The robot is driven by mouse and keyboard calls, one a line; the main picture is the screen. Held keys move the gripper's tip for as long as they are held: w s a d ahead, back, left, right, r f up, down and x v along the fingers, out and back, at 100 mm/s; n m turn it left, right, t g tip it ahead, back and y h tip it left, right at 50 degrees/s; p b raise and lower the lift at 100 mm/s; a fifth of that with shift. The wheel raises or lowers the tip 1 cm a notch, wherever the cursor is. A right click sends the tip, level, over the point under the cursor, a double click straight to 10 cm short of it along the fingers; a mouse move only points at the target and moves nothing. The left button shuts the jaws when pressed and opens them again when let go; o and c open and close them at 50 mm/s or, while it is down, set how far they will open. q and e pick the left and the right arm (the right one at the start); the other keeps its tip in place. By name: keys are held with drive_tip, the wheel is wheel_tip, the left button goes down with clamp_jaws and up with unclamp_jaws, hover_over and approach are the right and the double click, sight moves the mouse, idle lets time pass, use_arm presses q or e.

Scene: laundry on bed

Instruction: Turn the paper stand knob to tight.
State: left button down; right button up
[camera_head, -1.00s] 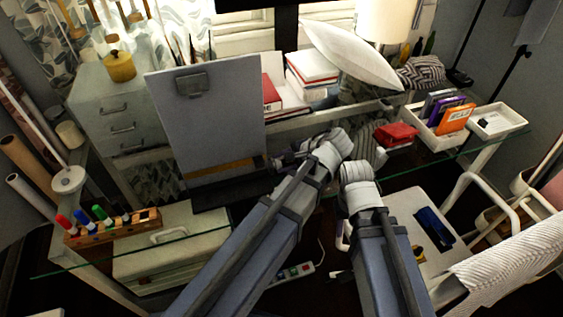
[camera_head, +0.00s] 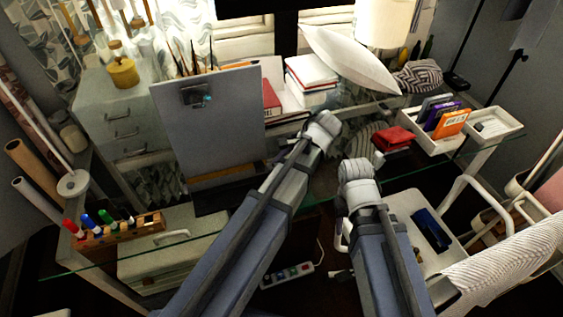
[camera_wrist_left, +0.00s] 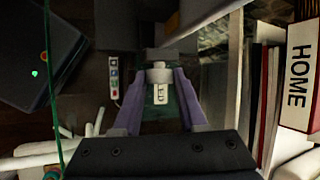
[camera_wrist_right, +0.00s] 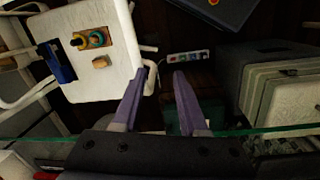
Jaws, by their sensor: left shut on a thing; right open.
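The paper stand (camera_head: 210,130), a grey board with a clip at its top, stands upright on the glass desk at left centre in the head view. In the left wrist view my left gripper (camera_wrist_left: 157,78) has its purple fingers on both sides of a pale, round knob (camera_wrist_left: 159,75), shut on it. A small marked plate (camera_wrist_left: 160,94) shows just below the knob; its markings are too small to read. In the head view the left fingers and the knob are hidden. In the right wrist view my right gripper (camera_wrist_right: 160,72) is open and empty, away from the stand.
A marker rack (camera_head: 120,228) stands left of the stand. A white lamp-like dish (camera_head: 350,60), books (camera_head: 312,75), a red case (camera_head: 393,138) and a white tray (camera_head: 437,141) lie behind and to the right. A white chair (camera_head: 408,205) is at right; a power strip (camera_head: 287,276) is on the floor.

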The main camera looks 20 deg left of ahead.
use_arm(q)
drive_tip(key=shift+w+g+h+p, duration=0.1)
drive_tip(key=shift+g+h+p, duration=0.25)
drive_tip(key=shift+g+h, duration=0.4)
drive_tip(key=shift+m+g, duration=0.25)
drive_tip(key=shift+m, duration=0.05)
drive_tip(key=c, duration=0.8)
unclamp_jaws()
drive_tip(key=shift+o, duration=0.2)
drive_tip(key=shift+r, duration=0.15)
drive_tip(key=p+v, duration=0.7)
drive_tip(key=shift+r, duration=0.25)
